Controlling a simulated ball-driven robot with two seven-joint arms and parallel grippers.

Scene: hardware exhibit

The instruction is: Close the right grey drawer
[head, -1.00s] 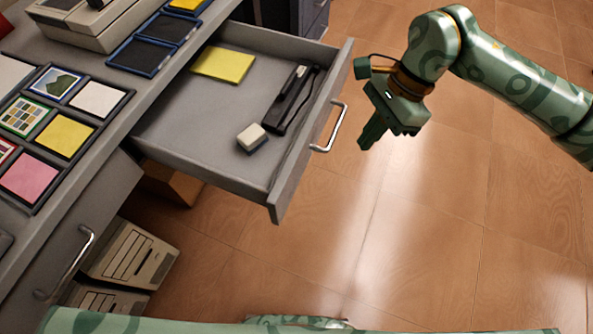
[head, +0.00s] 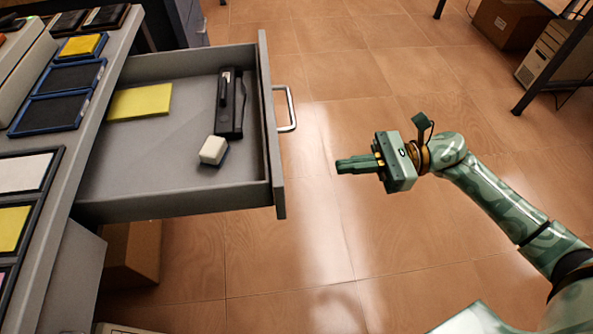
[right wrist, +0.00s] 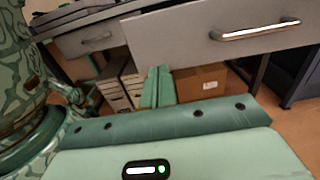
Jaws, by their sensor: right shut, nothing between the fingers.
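The grey drawer (head: 150,192) is pulled out from the desk on the left of the head view. It holds a yellow pad (head: 140,102), a black stapler-like item (head: 231,105) and a white eraser-like block (head: 213,150). Its silver handle (head: 288,108) faces right. In the right wrist view the drawer front (right wrist: 190,45) and handle (right wrist: 255,30) show above the fingers. My right gripper (head: 345,165) is shut and empty, to the right of the drawer front and apart from it, its fingers pointing left. My left gripper is not in view.
The desk top (head: 85,115) carries several framed pads and a pale machine (head: 20,60). A cardboard box (head: 130,265) stands under the drawer. A table leg (head: 555,70) and computer case (head: 550,55) stand at the far right.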

